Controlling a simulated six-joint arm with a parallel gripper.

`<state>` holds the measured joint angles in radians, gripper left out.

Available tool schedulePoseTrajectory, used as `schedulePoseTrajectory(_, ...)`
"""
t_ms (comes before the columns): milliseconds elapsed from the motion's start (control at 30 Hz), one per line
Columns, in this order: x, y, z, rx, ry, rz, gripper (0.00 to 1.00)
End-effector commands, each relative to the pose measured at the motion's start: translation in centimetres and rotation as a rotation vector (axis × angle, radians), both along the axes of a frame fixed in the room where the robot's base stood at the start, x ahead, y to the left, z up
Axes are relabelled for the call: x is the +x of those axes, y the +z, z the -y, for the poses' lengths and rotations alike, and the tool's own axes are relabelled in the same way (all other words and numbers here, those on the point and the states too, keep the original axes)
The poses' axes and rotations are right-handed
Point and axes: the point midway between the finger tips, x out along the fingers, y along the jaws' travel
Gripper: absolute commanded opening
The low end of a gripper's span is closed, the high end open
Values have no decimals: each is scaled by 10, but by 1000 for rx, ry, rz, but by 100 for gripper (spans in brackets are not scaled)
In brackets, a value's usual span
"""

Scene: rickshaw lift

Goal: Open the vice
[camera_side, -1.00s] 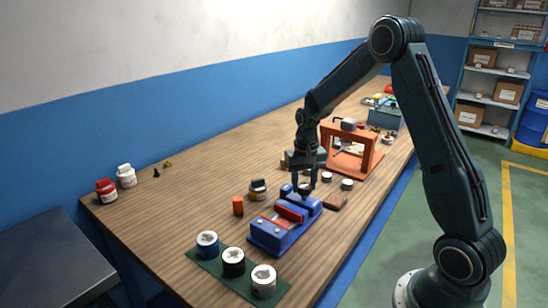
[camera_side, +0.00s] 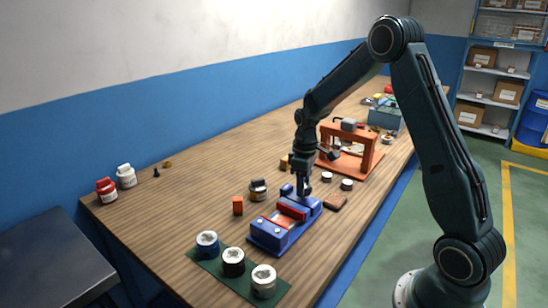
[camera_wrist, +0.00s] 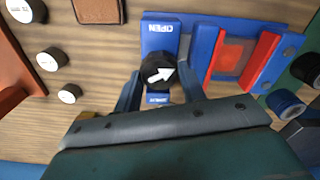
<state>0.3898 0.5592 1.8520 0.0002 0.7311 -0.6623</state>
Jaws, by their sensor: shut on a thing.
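The blue vice (camera_side: 268,238) with red jaws (camera_side: 292,209) stands on the bench; in the wrist view its blue body (camera_wrist: 285,50) and a red jaw bar (camera_wrist: 262,60) lie right of my gripper. A black round knob (camera_wrist: 157,62) with a white arrow sits on a blue plate (camera_wrist: 158,30) marked OPEN at its upper end. The arrow points up and right in the wrist view. A lower label is partly hidden. My gripper (camera_wrist: 160,78) is shut on the knob, one finger on each side. In the side view my gripper (camera_side: 304,192) comes down at the vice's far end.
Three jars stand on a green mat (camera_side: 212,272) in front of the vice. A small orange block (camera_side: 238,205) and a dark jar (camera_side: 258,190) are to its left. White-topped pieces (camera_side: 347,184) and an orange frame (camera_side: 372,155) stand behind. The bench's left middle is clear.

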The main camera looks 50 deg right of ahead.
Motion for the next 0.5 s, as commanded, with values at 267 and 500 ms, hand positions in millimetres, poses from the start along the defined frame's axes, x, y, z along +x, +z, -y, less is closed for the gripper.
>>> schedulePoseTrajectory(267,0,1,-1,-1,264,3,18)
schedulePoseTrajectory(500,0,1,-2,-2,492,4,18)
